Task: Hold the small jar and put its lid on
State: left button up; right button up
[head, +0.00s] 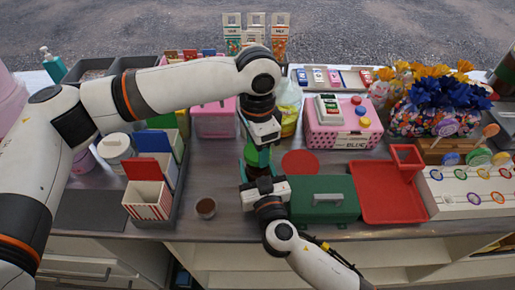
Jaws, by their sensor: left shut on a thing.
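My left gripper (258,145) points down over the middle of the counter. It is shut on a green thing (257,157), partly covered by the gripper; I cannot tell whether this is the small jar or its lid. My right gripper (258,183) comes in from the front, just below the green thing in the picture. Its fingers are mostly hidden, so I cannot tell whether it is open or shut, or whether it touches the green thing. A flat red disc (300,162) lies on the counter just right of the grippers; I cannot tell what it is.
A green box with a grey handle (322,204) and a red tray (388,195) stand right of the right gripper. A pink box (343,132) and a yellow-green jar (288,122) stand behind.

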pick_arm(q)
jog(key=shift+f, duration=0.6)
jog(key=shift+f, duration=0.9)
jog(key=shift+f, duration=0.55)
